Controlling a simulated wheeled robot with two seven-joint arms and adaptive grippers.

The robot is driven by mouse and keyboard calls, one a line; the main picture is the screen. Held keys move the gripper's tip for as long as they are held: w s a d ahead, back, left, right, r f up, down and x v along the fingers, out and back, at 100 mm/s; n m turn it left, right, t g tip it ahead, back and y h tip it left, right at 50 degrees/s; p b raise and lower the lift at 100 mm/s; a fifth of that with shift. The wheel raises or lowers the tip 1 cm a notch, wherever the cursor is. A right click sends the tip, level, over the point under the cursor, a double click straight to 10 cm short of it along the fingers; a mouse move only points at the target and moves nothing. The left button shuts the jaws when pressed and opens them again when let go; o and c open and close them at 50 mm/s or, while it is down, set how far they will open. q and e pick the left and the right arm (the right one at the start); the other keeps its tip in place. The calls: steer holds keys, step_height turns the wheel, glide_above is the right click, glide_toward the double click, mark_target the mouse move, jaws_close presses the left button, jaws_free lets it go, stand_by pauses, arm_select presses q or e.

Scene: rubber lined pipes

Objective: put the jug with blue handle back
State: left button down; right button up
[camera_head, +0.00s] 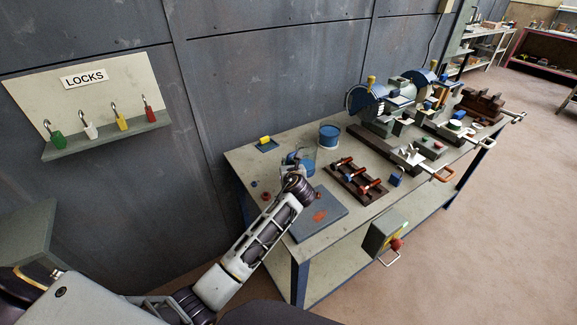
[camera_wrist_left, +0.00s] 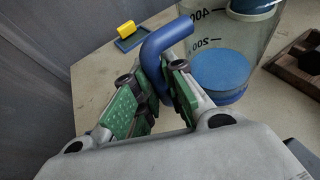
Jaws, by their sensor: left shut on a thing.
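The jug (camera_wrist_left: 222,50) is clear, with dark measure marks, a blue disc low in it and a blue curved handle (camera_wrist_left: 165,40). In the left wrist view it stands upright at the upper right, its top cut off. My left gripper (camera_wrist_left: 163,88) has its green-padded fingers shut on the lower part of this handle. In the head view my left gripper (camera_head: 294,172) is over the near left part of the workbench, and the jug (camera_head: 306,165) shows just behind it, partly hidden. Whether its base touches the bench is unclear. My right gripper is not in view.
The workbench (camera_head: 240,158) also holds a blue round container (camera_head: 329,135), a yellow block on a blue base (camera_head: 265,141), a dark rack with red-ended parts (camera_head: 357,180), a grey plate (camera_head: 319,214) and a bench grinder (camera_head: 395,92). A locks board (camera_head: 88,100) hangs on the wall.

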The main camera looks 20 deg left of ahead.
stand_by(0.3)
arm_select(q)
steer(key=c, duration=1.5)
jaws_free()
steer(key=shift+v, duration=6.05)
